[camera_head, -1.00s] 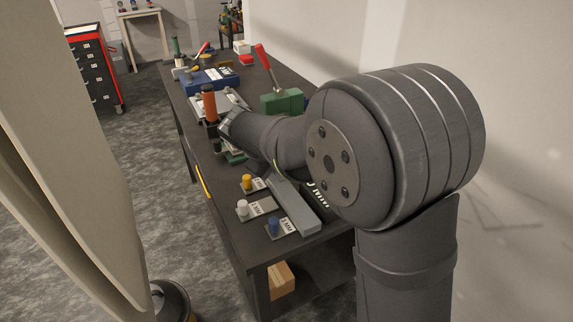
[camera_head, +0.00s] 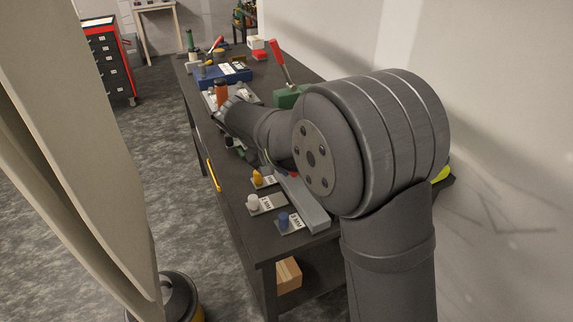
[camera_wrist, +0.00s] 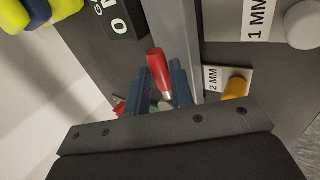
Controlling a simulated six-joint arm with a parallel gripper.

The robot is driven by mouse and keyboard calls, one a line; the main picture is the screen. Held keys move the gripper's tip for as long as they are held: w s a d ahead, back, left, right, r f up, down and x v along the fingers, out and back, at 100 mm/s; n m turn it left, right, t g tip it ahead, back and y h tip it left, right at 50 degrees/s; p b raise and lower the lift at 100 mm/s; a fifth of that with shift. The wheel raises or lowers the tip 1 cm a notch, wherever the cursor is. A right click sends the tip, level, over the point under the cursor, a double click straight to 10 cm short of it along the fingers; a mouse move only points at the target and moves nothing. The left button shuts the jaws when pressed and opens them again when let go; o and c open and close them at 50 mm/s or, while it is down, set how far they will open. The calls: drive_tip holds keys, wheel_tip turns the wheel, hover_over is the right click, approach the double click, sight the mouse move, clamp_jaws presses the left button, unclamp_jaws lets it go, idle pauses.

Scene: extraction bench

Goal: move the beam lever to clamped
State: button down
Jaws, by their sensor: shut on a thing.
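A lever with a red handle (camera_wrist: 158,64) stands between the two blue fingers of my gripper (camera_wrist: 164,88) in the wrist view. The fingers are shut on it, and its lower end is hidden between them. A small red bit (camera_head: 294,174) shows beside the grey bar (camera_head: 303,203) in the head view, probably the same handle. My arm hides my gripper in the head view. I cannot read the lever's position from any mark.
Yellow (camera_head: 258,178), white (camera_head: 252,201) and blue (camera_head: 284,219) knobs with labels stand left of the bar. Farther back are an orange handle (camera_head: 221,93), a green block (camera_head: 290,96) with a red-handled lever (camera_head: 279,62), and a blue box (camera_head: 222,75).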

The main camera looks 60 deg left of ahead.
drive_tip(key=shift+s, duration=0.1)
drive_tip(key=c, duration=1.3)
unclamp_jaws()
drive_tip(key=shift+o, duration=0.2)
drive_tip(key=v, duration=1.7)
drive_tip(key=shift+r, duration=0.2)
drive_tip(key=shift+d+f, duration=0.1)
drive_tip(key=x, duration=1.7)
drive_tip(key=shift+f, duration=0.1)
